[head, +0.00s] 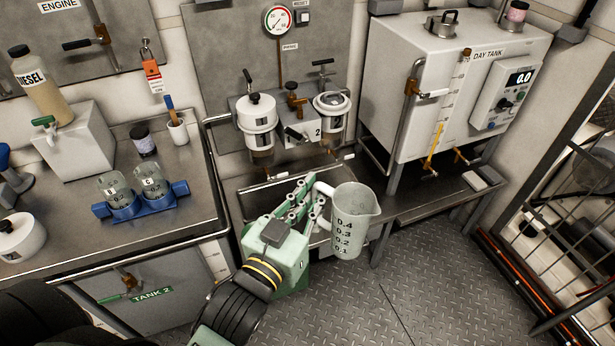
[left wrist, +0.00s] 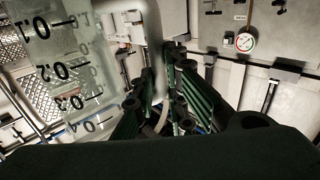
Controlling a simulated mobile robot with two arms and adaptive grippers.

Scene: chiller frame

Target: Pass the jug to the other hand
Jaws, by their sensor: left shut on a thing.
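The jug (head: 353,222) is a translucent measuring jug with black marks from 0.1 to 0.4 and a white handle at its left side. My left gripper (head: 318,197) is shut on the jug's handle and holds the jug upright in the air, in front of the steel bench. In the left wrist view the jug (left wrist: 72,65) fills the upper left, with its marks upside down. The fingers (left wrist: 160,95) of my left gripper close around the handle there. My right gripper is in neither view.
A steel tray (head: 262,198) lies behind the gripper, under the twin filter housings (head: 257,120). The day tank (head: 440,85) stands at the back right. The left bench (head: 195,210) carries a blue holder (head: 141,202) with two small beakers. The chequer-plate floor (head: 440,280) at lower right is clear.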

